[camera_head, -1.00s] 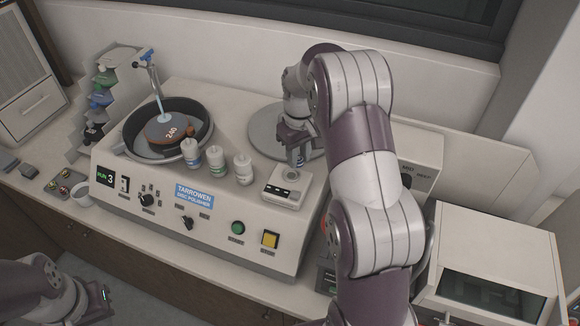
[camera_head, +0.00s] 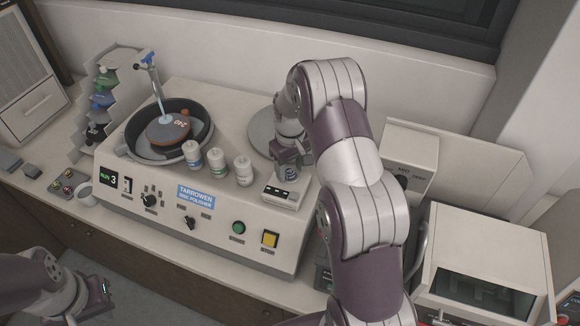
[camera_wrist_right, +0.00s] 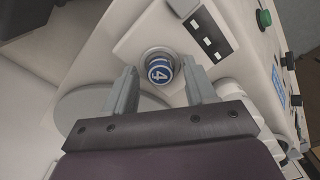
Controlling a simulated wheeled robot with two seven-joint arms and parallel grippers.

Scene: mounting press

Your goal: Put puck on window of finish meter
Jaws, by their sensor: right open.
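The puck (camera_wrist_right: 159,70), a short grey cylinder with a blue top marked 4, stands upright on the window area of the finish meter. It also shows in the head view (camera_head: 290,173). The finish meter (camera_head: 279,192) is a small white box with a dark display, on the front right of the polisher; the wrist view shows it too (camera_wrist_right: 176,36). The puck hides the window. My right gripper (camera_wrist_right: 159,80) is open, its fingers on either side of the puck with gaps. My left gripper (camera_head: 101,290) is low at left; its jaw opening is unclear.
The disc polisher (camera_head: 205,218) carries several white bottles (camera_head: 217,160) left of the meter and a bowl with a spinning-type disc (camera_head: 167,131). A round grey plate (camera_head: 262,140) lies behind my right gripper. A white cabinet (camera_head: 482,250) stands at right.

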